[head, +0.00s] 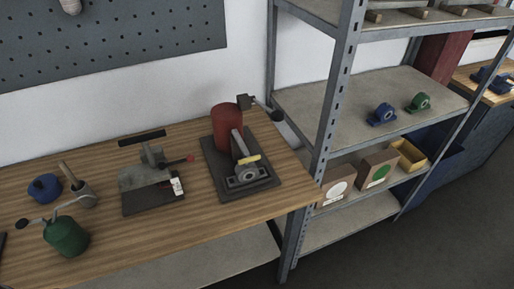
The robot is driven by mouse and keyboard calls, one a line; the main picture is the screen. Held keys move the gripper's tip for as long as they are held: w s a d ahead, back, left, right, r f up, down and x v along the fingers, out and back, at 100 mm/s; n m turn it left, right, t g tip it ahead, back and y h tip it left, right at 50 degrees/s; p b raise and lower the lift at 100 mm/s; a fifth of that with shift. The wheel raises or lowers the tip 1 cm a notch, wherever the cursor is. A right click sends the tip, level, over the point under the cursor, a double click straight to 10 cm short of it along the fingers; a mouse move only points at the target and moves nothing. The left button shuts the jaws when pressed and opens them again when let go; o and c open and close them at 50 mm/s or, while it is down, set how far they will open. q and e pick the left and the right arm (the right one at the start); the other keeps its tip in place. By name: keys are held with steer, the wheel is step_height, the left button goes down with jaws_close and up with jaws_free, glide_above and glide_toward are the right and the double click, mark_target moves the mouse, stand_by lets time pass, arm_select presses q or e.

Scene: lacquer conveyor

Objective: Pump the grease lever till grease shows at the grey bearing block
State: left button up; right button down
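A red cylinder (227,119) stands on a dark base plate (213,160) at the right end of the wooden bench. A lever (262,105) comes off its top and slopes down to the right, ending in a black knob (277,115). A grey bearing block (246,177) with a round bore sits at the front of the same plate. A light bar (239,144) runs from the cylinder toward the block. A small yellow piece (248,159) lies just behind the block's top; I cannot tell whether it is grease. Neither gripper shows.
A grey clamp-like tool (142,178) with a red tip stands on the bench (190,226) left of the plate. A green oil can (65,237) and a blue pot (45,187) are farther left. A metal rack (325,130) borders the bench's right end. Blue and green bearing blocks sit on its shelf.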

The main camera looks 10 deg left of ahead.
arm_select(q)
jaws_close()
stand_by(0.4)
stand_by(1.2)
